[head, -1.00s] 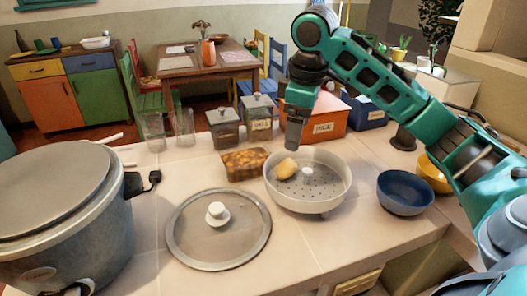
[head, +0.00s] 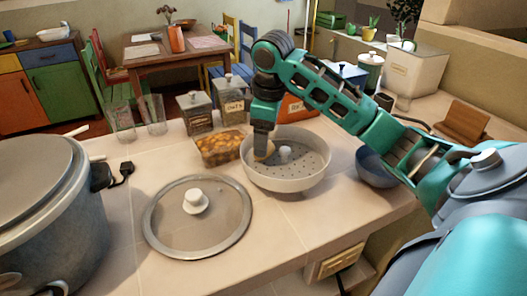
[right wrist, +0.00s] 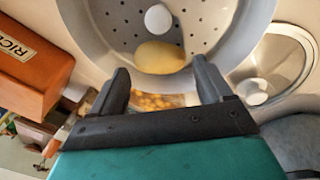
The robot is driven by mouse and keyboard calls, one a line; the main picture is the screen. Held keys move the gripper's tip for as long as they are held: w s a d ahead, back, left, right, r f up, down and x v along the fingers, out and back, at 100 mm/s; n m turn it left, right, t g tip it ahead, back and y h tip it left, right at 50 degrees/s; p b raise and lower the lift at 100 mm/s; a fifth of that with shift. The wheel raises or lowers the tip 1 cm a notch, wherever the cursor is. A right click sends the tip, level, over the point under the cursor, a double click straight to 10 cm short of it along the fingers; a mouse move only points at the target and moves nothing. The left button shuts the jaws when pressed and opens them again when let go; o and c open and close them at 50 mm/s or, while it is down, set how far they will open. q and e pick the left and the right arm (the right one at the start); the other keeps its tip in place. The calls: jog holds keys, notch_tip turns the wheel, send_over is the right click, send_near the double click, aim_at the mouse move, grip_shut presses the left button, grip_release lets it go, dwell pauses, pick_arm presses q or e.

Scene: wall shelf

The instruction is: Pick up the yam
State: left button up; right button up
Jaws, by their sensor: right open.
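The yam (right wrist: 160,57) is a smooth tan-yellow oval lying in the white perforated steamer basket (head: 309,181), near its wall. In the head view the yam (head: 264,150) is partly hidden behind my right gripper (head: 262,153), which points down at the basket's left side. In the right wrist view my right gripper (right wrist: 158,85) is open, with one finger on each side of the picture and the yam just beyond the fingertips, between them. Nothing is held. The yam seems clear of both fingers. My left gripper is not in view.
A glass lid (head: 197,232) lies in front of the basket. A glass dish of diced food (head: 222,148) stands left of it, a blue bowl (head: 374,168) right. A large cooker (head: 45,215) fills the left. Canisters (head: 235,106) and the orange rice box (head: 300,108) stand behind.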

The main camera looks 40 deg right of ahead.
jog(key=f, duration=0.2)
jog(key=shift+w+d+f, duration=0.1)
jog(key=shift+w+f, duration=0.15)
jog(key=shift+f, duration=0.15)
jog(key=shift+w+f, duration=0.1)
jog(key=shift+f, duration=0.15)
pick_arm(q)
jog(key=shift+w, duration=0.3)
pick_arm(e)
jog(key=shift+c, duration=0.2)
jog(key=c, duration=0.7)
jog(key=shift+o, duration=0.2)
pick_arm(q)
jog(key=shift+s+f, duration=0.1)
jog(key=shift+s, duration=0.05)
pick_arm(e)
jog(key=shift+r, duration=0.15)
